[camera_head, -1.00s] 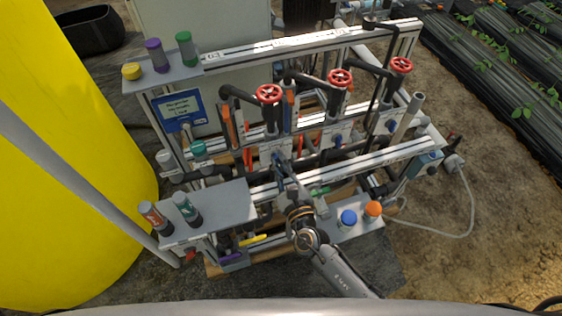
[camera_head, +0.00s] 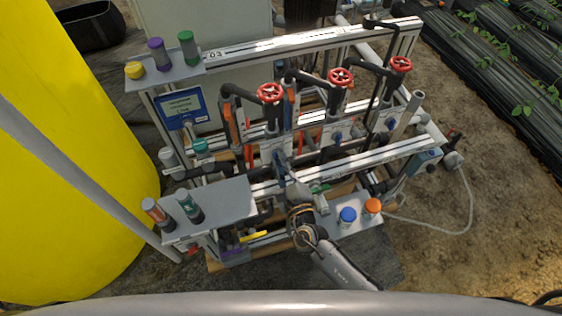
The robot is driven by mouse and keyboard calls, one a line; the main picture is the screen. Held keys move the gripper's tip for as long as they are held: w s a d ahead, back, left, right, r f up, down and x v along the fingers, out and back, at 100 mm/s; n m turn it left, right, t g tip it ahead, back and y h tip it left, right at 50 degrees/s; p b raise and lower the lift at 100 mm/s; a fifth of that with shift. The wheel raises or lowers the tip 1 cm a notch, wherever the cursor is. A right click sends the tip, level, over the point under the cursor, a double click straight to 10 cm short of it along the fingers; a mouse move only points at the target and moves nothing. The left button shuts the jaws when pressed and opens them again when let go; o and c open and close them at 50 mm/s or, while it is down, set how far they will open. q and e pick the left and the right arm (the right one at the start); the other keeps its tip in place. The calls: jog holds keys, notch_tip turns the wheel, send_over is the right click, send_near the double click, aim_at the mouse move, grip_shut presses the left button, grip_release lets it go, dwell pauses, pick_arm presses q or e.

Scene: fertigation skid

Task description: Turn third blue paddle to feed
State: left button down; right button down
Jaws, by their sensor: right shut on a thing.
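Which paddle counts as third cannot be read here. My left gripper is not in view.
Red handwheels (camera_head: 270,93) stand above the paddles. A grey shelf (camera_head: 225,202) with bottles is left of my right arm; a small shelf with blue (camera_head: 348,215) and orange (camera_head: 372,206) caps is on its right. A small display (camera_head: 181,107) hangs behind left. A yellow tank (camera_head: 60,180) fills the left.

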jog(key=c, duration=1.4)
grip_release()
jog(key=v, duration=1.2)
